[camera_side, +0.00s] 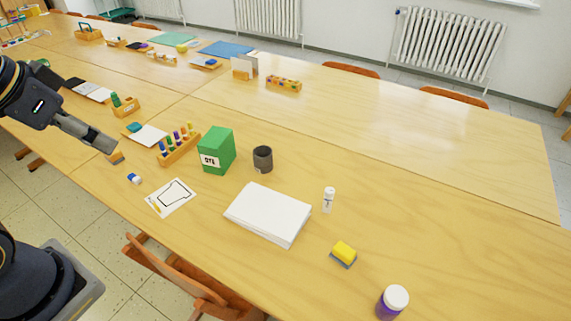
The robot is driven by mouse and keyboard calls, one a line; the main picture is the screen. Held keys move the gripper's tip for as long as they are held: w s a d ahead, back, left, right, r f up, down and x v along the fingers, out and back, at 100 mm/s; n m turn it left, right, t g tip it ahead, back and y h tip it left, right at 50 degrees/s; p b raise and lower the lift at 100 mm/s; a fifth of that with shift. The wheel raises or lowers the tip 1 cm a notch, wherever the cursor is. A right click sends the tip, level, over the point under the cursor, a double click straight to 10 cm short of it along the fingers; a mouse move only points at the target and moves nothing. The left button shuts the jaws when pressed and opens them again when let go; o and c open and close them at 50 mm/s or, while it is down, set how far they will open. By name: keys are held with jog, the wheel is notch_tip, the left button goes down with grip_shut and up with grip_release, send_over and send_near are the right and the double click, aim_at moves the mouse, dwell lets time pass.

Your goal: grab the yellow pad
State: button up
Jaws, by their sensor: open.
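The yellow pad (344,252) is a small block, yellow on top with a blue-grey underside. It lies flat on the wooden table towards the front right, apart from other things. My gripper (112,152) is at the left, over the table's left part, far from the pad. Nothing hides the pad.
Between them stand a green box (216,150), a dark cup (263,159), a marker rack (178,146) and a white paper stack (268,213). A white bottle (329,199) and a purple jar (392,301) flank the pad. The table's right side is clear.

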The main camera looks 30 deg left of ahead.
jog(key=o, duration=0.3)
